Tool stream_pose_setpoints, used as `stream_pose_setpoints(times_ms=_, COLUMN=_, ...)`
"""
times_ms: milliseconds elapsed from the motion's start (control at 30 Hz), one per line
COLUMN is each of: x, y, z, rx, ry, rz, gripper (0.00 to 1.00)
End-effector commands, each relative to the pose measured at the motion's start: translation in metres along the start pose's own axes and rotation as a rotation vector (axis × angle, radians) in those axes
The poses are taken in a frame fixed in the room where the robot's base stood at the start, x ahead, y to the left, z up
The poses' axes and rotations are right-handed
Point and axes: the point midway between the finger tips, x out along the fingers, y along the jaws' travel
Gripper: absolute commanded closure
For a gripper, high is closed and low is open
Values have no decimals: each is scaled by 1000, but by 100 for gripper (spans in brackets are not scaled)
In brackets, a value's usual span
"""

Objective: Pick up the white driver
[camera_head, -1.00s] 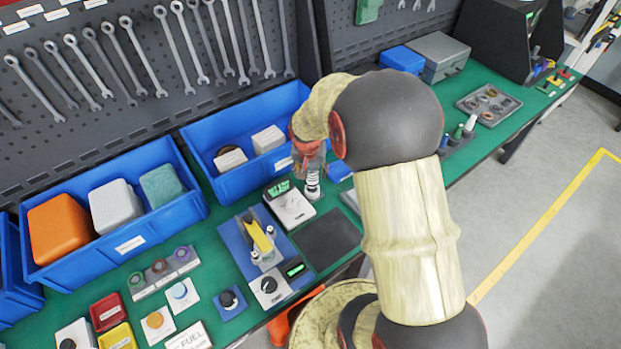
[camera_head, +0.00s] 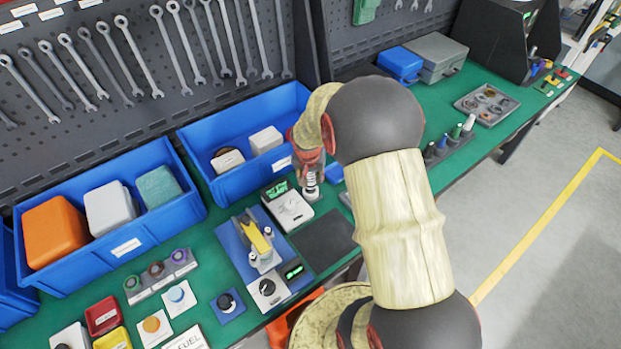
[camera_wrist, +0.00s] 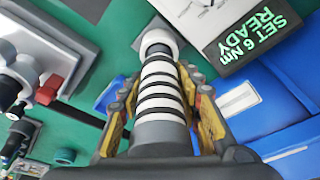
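A white-and-grey banded driver (camera_wrist: 160,95) stands out along the middle of the wrist view, with a white collar at its far end. My gripper (camera_wrist: 163,80) has its yellow and red fingers close on both sides of the driver's shaft and appears shut on it. In the head view my gripper (camera_head: 309,174) is beside the torque tester, with the driver's banded lower part (camera_head: 312,189) showing below it. My arm hides what lies behind it. I cannot tell whether the driver's lower end touches anything.
The tester (camera_head: 288,210) reads "SET 6 Nm READY" in the wrist view. A blue bin (camera_head: 200,140) stands behind. A rack (camera_head: 449,148) with blue, green and white-topped items is further right. A dark mat (camera_head: 325,240) lies clear in front.

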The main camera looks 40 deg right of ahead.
Motion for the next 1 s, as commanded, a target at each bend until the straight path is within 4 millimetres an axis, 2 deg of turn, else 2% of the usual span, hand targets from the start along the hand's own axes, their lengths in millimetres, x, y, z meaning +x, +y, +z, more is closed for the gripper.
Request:
stream_pose_setpoints(times_ms=567, x=0, y=0, z=0, rx=0, ry=0, rz=0, gripper=100)
stream_pose_setpoints(times_ms=867, x=-2, y=0, z=-2, rx=0, ry=2, rz=-1, gripper=100)
stream_pose_setpoints(times_ms=1000, x=-10, y=0, z=-4, rx=0, ry=4, rz=-1, gripper=100)
